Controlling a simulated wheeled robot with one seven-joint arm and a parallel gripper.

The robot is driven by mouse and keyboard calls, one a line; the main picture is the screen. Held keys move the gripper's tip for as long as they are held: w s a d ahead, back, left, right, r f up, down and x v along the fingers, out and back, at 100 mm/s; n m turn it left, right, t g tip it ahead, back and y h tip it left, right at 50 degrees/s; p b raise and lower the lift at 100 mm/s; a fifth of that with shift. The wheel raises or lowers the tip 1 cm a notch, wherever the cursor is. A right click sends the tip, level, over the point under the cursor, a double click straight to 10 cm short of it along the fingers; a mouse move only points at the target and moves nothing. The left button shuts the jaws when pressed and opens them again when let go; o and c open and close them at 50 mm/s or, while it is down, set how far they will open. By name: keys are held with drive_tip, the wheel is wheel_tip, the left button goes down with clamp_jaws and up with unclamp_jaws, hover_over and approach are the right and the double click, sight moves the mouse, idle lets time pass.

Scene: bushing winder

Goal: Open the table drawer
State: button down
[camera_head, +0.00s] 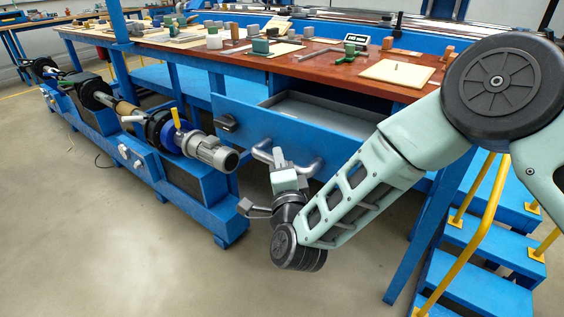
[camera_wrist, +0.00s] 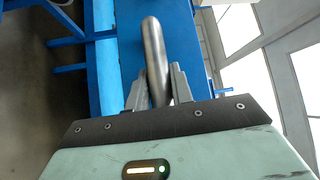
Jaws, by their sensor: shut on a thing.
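The table drawer (camera_head: 300,131) is blue with a grey inside, and it stands partly pulled out from under the red-brown table top (camera_head: 290,66). Its metal bar handle (camera_head: 262,150) is on the blue front. My gripper (camera_head: 278,160) is at the handle, in front of the drawer. In the wrist view the handle (camera_wrist: 153,45) runs between the two fingers of my gripper (camera_wrist: 158,85), which are shut on it. Part of the handle and the drawer's right end are hidden behind my gripper and arm.
Blue steps with yellow rails (camera_head: 490,190) stand at the right. A blue winding machine with a grey motor (camera_head: 210,152) stands close at the left of the drawer. Tools and blocks lie on the table. The floor (camera_head: 200,275) in front is clear.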

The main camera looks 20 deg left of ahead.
drive_tip(key=c, duration=1.2)
unclamp_jaws()
drive_tip(key=shift+c, duration=0.2)
drive_tip(key=shift+s, duration=0.1)
drive_tip(key=b+v, duration=0.3)
drive_tip(key=v, duration=1.4)
drive_tip(key=shift+b, duration=0.35)
